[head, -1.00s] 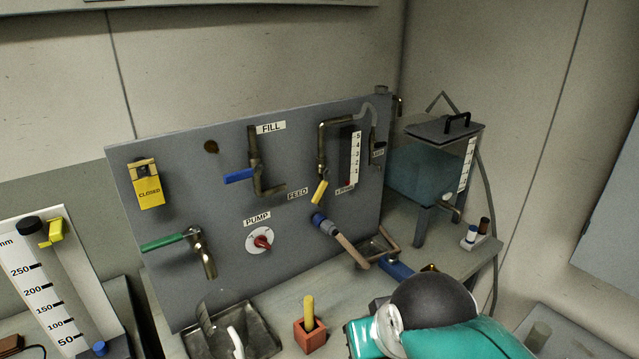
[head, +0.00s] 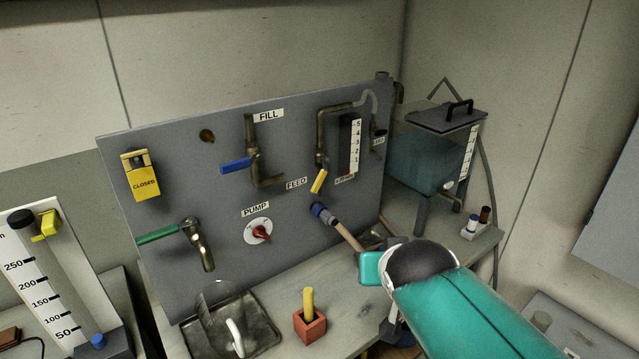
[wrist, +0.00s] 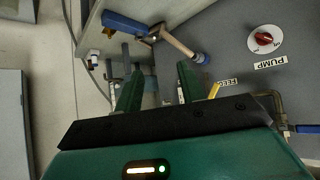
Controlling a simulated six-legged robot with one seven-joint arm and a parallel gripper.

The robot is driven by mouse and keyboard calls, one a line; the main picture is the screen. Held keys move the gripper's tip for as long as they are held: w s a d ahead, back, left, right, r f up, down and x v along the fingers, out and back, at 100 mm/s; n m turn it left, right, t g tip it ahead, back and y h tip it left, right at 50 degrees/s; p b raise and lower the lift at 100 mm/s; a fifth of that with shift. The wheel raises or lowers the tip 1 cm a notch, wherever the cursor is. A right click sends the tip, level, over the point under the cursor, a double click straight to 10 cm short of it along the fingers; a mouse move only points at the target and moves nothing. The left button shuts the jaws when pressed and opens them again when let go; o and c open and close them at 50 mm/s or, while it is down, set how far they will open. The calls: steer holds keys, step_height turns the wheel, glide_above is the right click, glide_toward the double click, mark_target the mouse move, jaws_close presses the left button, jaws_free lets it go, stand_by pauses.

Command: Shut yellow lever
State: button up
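The yellow lever (head: 319,181) is on the brass FEED pipe (head: 321,140) of the grey panel. It slants down and to the left from its valve. It also shows in the wrist view (wrist: 214,91), just right of my right finger, partly cut off by my gripper's body. My gripper (wrist: 157,85) is open in the wrist view, its two green fingers apart with nothing held between them. No contact with the lever shows. In the head view my teal arm is at the lower right, below the lever, and the fingertips cannot be made out.
A blue lever (head: 236,166), green lever (head: 158,237) and red pump knob (head: 262,232) share the panel. A red block with a yellow peg (head: 310,326) and a tray (head: 262,338) stand in front.

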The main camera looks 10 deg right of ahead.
steer(key=w+d+r+m+t, duration=0.1)
steer(key=w+d+r+t, duration=0.2)
steer(key=w, duration=0.7)
steer(key=n+t+y, duration=0.1)
steer(key=t+y, duration=0.3)
steer(key=y, duration=0.6)
glide_toward(319, 185)
steer(key=x, duration=1)
steer(key=shift+w, duration=0.1)
jaws_close()
